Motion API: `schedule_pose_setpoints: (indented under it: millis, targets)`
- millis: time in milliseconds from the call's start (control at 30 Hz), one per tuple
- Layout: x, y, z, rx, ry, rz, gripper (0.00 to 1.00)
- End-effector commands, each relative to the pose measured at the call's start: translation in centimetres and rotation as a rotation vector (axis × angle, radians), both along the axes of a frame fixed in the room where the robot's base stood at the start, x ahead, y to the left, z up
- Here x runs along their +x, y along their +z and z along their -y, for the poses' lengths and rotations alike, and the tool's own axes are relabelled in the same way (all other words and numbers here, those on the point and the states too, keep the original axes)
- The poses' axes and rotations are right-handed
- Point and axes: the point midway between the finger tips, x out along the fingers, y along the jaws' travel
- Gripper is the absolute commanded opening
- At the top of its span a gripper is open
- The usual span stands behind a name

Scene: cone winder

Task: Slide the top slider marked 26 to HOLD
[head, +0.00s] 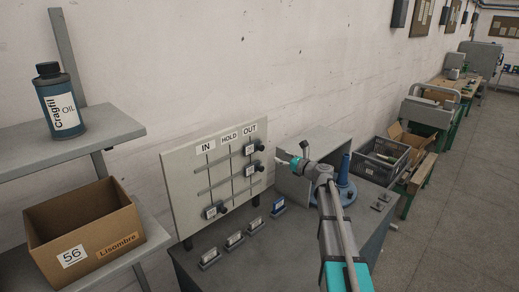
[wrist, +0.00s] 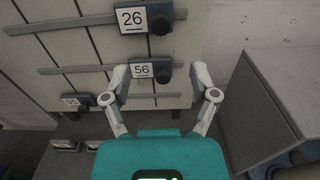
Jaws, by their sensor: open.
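The panel (head: 182,185) on the wall side has columns labelled IN, HOLD (head: 230,136) and OUT (head: 250,128). The top slider marked 26 (wrist: 133,19) has a dark block and round knob; in the head view the top slider (head: 250,149) sits under OUT. The middle slider marked 56 (wrist: 142,70) is also under OUT (head: 254,170). The bottom slider (head: 214,210) is under IN; its label is hard to read in the wrist view (wrist: 75,101). My gripper (wrist: 160,78) is open and empty, its fingers on either side of the 56 slider in the wrist picture; contact cannot be told.
Several small tagged holders (head: 235,239) stand on the bench below the panel. A grey box (head: 318,150) and a blue cone (head: 345,166) stand right of it. A shelf with an oil bottle (head: 58,103) and a cardboard box (head: 85,228) is at left.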

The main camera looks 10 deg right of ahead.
Motion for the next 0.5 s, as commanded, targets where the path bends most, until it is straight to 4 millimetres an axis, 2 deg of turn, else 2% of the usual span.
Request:
schedule_pose_setpoints:
  millis: [500]
  targets:
    - [6.5, 0.0, -4.4, 0.0, 0.001, 0.0, 0.76]
